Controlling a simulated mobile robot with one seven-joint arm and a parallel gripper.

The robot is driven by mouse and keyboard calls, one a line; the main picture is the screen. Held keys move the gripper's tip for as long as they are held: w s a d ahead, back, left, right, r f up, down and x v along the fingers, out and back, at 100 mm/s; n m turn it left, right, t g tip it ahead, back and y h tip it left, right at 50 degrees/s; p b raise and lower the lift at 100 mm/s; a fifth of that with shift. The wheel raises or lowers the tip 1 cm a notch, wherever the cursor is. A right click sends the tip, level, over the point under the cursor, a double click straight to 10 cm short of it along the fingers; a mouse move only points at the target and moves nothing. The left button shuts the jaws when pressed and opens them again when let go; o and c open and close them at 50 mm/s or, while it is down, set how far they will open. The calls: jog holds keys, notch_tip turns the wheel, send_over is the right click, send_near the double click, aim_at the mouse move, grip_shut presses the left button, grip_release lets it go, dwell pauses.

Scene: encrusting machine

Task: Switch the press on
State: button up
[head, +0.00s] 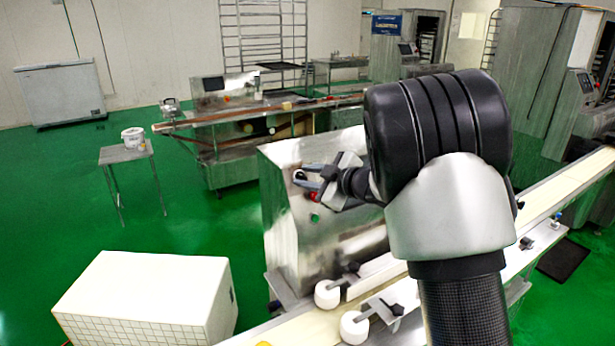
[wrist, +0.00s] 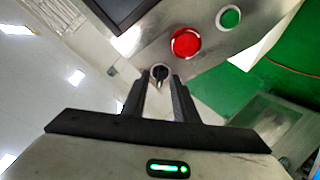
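The press is the steel machine housing (head: 285,225) in the middle of the head view, with its control panel facing my gripper. In the wrist view the panel carries a black selector knob in a silver ring (wrist: 159,72), a red button (wrist: 185,43) and a green button (wrist: 229,18). My gripper (head: 301,179) is at the panel. In the wrist view its two fingers (wrist: 160,84) are parted, with the knob showing between and just beyond their tips. I cannot tell whether they touch it. The red button (head: 312,196) and green button (head: 315,218) also show in the head view.
A dark screen (wrist: 120,10) sits on the panel beside the knob. A conveyor belt (head: 545,197) with white rollers (head: 328,293) runs beside the press. A white box (head: 145,295) stands at front left. Green floor (head: 60,200) is open at left.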

grip_shut()
jog(key=shift+m, duration=0.5)
jog(key=shift+m+t+p, duration=0.4)
jog(key=shift+m, duration=0.7)
jog(key=m+h, duration=0.1)
jog(key=m, duration=0.4)
jog(key=shift+t, duration=0.4)
jog(key=m, duration=0.3)
jog(key=m+t+h, duration=0.1)
jog(key=m, duration=0.2)
jog(key=shift+s+a+h, duration=0.1)
jog(key=shift+h, duration=0.2)
jog(key=m+h, duration=0.1)
jog(key=m, duration=0.4)
jog(key=shift+m, duration=0.7)
